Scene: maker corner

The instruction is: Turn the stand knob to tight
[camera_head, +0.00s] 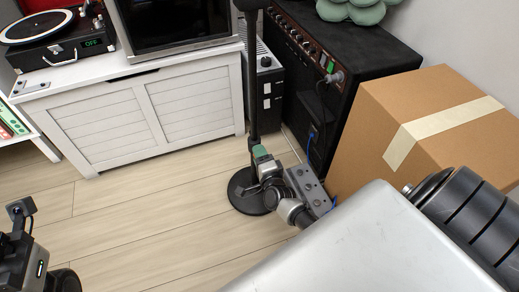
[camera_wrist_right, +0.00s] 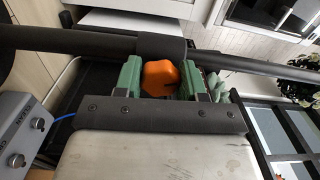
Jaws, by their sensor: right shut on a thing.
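The black stand has a round base (camera_head: 241,193) on the floor and a thin upright pole (camera_head: 251,95). In the right wrist view its pole (camera_wrist_right: 80,40) runs across the picture, with a thicker collar (camera_wrist_right: 162,48) in the middle. The orange stand knob (camera_wrist_right: 160,76) sits beside that collar, with a small dark mark on its face. My right gripper (camera_wrist_right: 160,82) is shut on the knob, a green finger on each side. In the head view my right gripper (camera_head: 261,158) reaches the stand's pole low down and hides the knob. My left gripper's fingers cannot be made out.
A grey pedal box (camera_head: 308,185) stands right of the base, near a black amplifier (camera_head: 345,85) and a cardboard box (camera_head: 440,110). A white cabinet (camera_head: 145,110) with a turntable (camera_head: 55,35) stands behind. The floor (camera_head: 150,225) left of the stand is clear.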

